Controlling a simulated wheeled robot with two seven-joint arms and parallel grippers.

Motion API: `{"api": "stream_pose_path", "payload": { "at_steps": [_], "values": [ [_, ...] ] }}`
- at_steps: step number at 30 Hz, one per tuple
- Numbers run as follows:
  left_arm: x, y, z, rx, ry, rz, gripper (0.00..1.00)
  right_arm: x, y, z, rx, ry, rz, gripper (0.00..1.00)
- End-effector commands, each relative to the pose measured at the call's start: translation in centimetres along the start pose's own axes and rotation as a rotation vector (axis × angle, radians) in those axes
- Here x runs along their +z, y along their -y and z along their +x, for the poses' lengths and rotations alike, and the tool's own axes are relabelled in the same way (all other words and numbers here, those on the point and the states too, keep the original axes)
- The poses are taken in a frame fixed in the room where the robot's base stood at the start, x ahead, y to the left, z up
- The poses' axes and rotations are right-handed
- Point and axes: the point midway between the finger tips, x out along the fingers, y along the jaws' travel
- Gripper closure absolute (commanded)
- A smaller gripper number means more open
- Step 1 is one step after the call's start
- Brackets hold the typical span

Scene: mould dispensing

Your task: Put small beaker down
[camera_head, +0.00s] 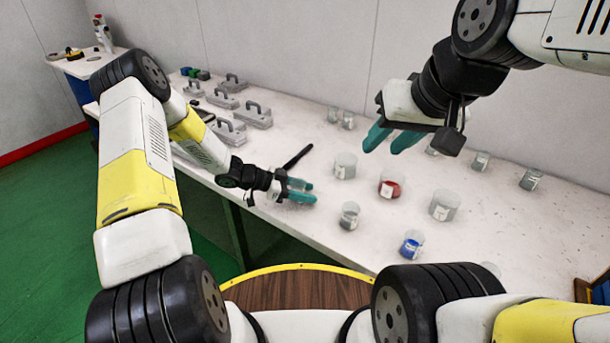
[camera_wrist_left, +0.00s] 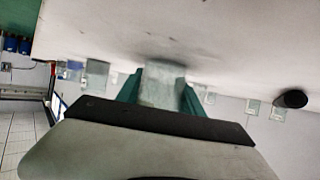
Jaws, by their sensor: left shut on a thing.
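My left gripper (camera_head: 300,191) is over the front left part of the white table (camera_head: 300,228), its teal fingers pointing right. It is shut on a small clear beaker, which is hardly visible in the head view. In the left wrist view the small beaker (camera_wrist_left: 160,84) shows greyish and see-through between the two teal fingers (camera_wrist_left: 160,92), close to the white tabletop. I cannot tell whether it touches the table. My right gripper (camera_head: 384,149) is above the table's back middle. Its teal fingers are apart, with nothing seen between them.
To the right stand a beaker with red contents (camera_head: 389,188), one with blue contents (camera_head: 411,245), a grey-filled one (camera_head: 349,216) and several clear beakers (camera_head: 444,206). A black stick-like object (camera_head: 298,157) lies behind my left gripper. Grey handled moulds (camera_head: 226,131) stand at the left.

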Motion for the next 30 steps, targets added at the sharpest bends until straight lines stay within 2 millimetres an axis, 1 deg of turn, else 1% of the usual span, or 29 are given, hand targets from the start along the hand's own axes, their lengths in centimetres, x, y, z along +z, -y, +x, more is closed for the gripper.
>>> {"api": "stream_pose_path", "payload": {
  "at_steps": [7,8,10,11,22,26,30],
  "values": [
    [0.3,0.0,0.1,0.000,0.001,-0.001,0.97,0.0,0.0,0.0,0.000,0.000,0.000,0.64],
    [0.2,0.0,0.1,-0.001,0.001,0.000,0.50,0.0,0.0,0.0,0.000,0.000,0.000,0.64],
    [0.2,0.0,0.1,-0.001,0.001,0.000,0.36,0.0,0.0,0.0,0.000,0.000,0.000,0.64],
    [0.2,0.0,0.1,-0.001,0.001,0.000,0.34,0.0,0.0,0.0,0.000,0.000,0.000,0.64],
    [-0.1,0.0,-0.2,-0.001,0.001,0.001,0.34,0.0,0.0,0.0,0.000,0.000,0.000,0.64],
    [0.0,0.1,-2.0,-0.004,0.002,0.001,0.34,0.0,0.0,0.0,0.000,0.000,0.000,0.64],
    [0.0,0.1,-5.0,-0.005,0.003,0.001,0.34,0.0,0.0,0.0,0.000,0.000,0.000,0.64]
  ]
}}
